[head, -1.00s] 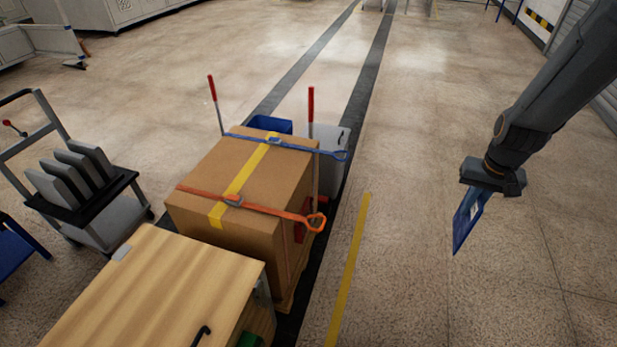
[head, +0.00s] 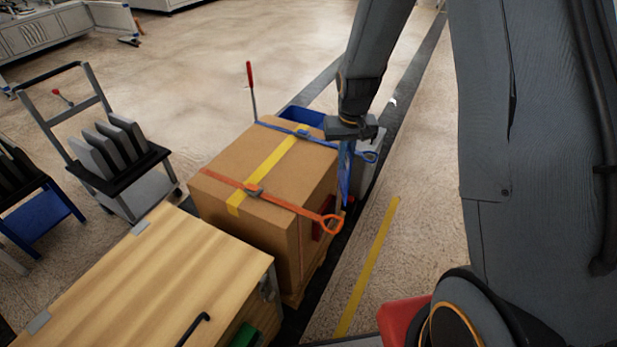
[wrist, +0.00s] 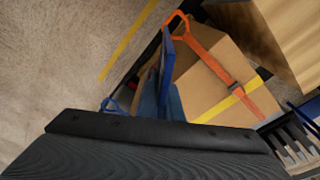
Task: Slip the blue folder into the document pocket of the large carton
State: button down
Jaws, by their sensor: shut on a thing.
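The large carton (head: 220,178) stands strapped on a pallet, with yellow tape, an orange strap and a blue strap over its top. My gripper (head: 347,138) is shut on the blue folder (head: 346,172), which hangs down edge-on beside the carton's right side. In the wrist view the folder (wrist: 167,62) shows beyond the dark gripper body, close to the carton (wrist: 205,80). I cannot tell whether the folder touches the carton. A red piece (head: 322,222) shows low on the carton's right side. The document pocket cannot be made out.
A wooden-topped cabinet (head: 150,285) stands in front of the carton. A grey trolley (head: 150,190) with upright panels is at left. A blue bin (head: 303,116) and a red-tipped pole (head: 250,85) are behind the carton. The floor right of the yellow line (head: 368,268) looks clear.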

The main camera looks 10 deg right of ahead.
jog(key=w+f+m+b, duration=0.6)
jog(key=w+f+b, duration=0.4)
jog(key=w, duration=0.4)
notch_tip(320, 180, down, 12)
jog(key=w+b, duration=0.1)
jog(key=b, duration=0.3)
jog(key=shift+a+m+h+b, duration=0.25)
jog(key=shift+m+h+b, duration=0.05)
jog(key=shift+h+b, duration=0.1)
jog(key=shift+r, duration=0.1)
